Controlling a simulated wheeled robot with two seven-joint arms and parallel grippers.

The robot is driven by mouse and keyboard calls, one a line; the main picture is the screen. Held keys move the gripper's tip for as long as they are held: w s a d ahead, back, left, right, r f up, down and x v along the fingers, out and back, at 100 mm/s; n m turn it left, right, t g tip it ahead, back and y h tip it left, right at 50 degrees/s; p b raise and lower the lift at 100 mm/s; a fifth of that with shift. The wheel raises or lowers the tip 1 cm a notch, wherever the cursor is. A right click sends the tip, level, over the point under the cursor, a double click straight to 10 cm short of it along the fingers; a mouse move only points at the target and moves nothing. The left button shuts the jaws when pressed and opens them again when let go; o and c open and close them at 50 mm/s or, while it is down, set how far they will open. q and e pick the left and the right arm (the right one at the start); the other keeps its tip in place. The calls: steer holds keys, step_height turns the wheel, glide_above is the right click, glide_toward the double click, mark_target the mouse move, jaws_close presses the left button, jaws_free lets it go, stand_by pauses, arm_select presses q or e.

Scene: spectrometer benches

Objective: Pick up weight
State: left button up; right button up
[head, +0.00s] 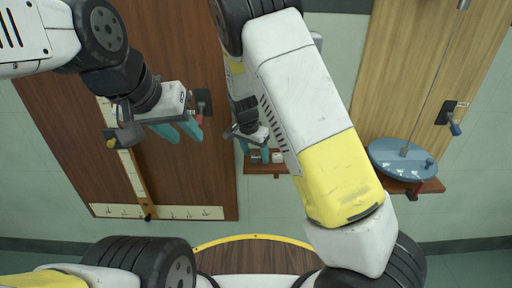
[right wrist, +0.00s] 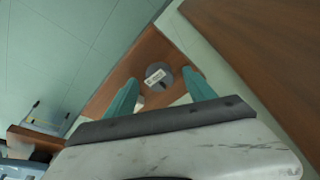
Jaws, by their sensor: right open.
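The weight (right wrist: 157,80) is a round grey piece with a white label, on a small wooden shelf. In the right wrist view it lies between and beyond the two teal fingertips of my right gripper (right wrist: 158,84), which is open, with no clear contact. In the head view the weight (head: 256,156) is small and partly hidden by my right gripper (head: 254,150) just above the shelf. My left gripper (head: 178,131) is over the large brown board at the left, its teal fingers apart with nothing seen between them.
The small shelf (head: 268,170) also holds a small white object (head: 277,157). The brown board (head: 180,60) carries scales and a red knob (head: 199,120).

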mark_target(255, 158)
jaws_close()
steer(key=shift+r, duration=0.1)
steer(key=shift+s+a+r, duration=0.1)
steer(key=shift+s+r, duration=0.25)
steer(key=shift+s, duration=0.05)
step_height(255, 158, up, 7)
steer(key=shift+f, duration=0.2)
steer(key=s, duration=1.9)
steer(key=shift+f, duration=0.2)
